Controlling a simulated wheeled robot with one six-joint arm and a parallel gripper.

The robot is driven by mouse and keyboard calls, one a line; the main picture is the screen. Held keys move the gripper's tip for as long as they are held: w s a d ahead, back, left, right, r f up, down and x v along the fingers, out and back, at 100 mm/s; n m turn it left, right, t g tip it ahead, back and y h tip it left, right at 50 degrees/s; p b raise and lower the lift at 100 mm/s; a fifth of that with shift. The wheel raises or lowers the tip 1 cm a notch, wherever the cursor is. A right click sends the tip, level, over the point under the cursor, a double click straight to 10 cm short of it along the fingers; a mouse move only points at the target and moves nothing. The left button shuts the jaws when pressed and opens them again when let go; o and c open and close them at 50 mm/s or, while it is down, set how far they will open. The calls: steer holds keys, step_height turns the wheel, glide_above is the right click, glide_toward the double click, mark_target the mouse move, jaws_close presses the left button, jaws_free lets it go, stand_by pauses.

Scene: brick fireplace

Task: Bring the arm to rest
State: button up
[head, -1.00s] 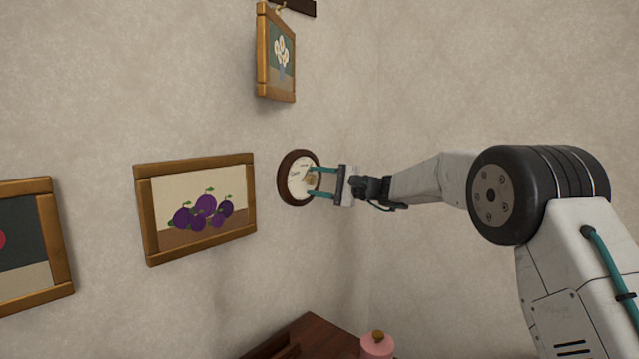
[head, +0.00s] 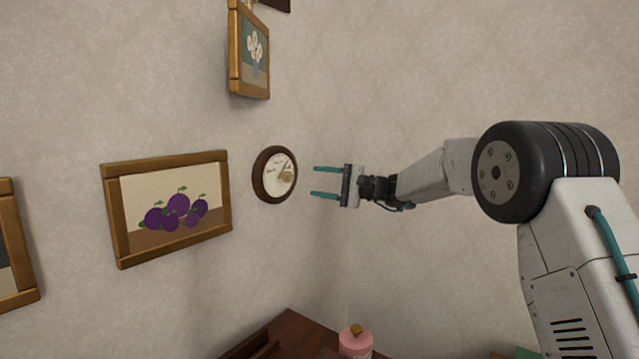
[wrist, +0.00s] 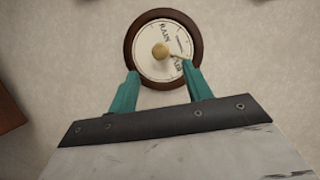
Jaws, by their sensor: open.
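My gripper (head: 326,182) is open and empty, with its two teal fingers pointing left toward the wall in the head view. It is apart from the round barometer (head: 275,174), with a gap of bare wall showing between them. The barometer has a dark wooden rim and a cream dial, and hangs on the wall. In the wrist view my gripper (wrist: 162,88) shows its fingers below a brass knob at the centre of the barometer dial (wrist: 150,66). Lettering including "RAIN" is on the dial. My arm stretches in from the right.
A framed plum picture (head: 170,208) hangs left of the barometer, and a framed flower picture (head: 249,50) hangs above. A dark wooden furniture top (head: 290,335) with a pink jar (head: 355,343) stands below. The wall to the right is bare.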

steer(key=s+d+f+n+g+h, duration=0.1)
steer(key=s+f+g+h, duration=0.15)
steer(key=s+f, duration=0.35)
steer(key=s+d+f+g+h, duration=0.25)
steer(key=s+f, duration=0.25)
steer(key=s, duration=0.4)
steer(key=s+d+n+h, duration=0.1)
steer(key=s+d+h, duration=0.3)
steer(key=s, duration=0.9)
steer(key=s+d+f+n+h, duration=0.1)
steer(key=s+d+h, duration=0.3)
steer(key=s+d, duration=0.5)
steer(key=s+d+f+n+t+h, duration=0.1)
steer(key=s+d+h, duration=0.4)
steer(key=s, duration=1.4)
steer(key=shift+d+f+n, duration=0.2)
steer(key=shift+d+n, duration=0.4)
steer(key=shift+d, duration=0.55)
steer(key=shift+s, duration=0.1)
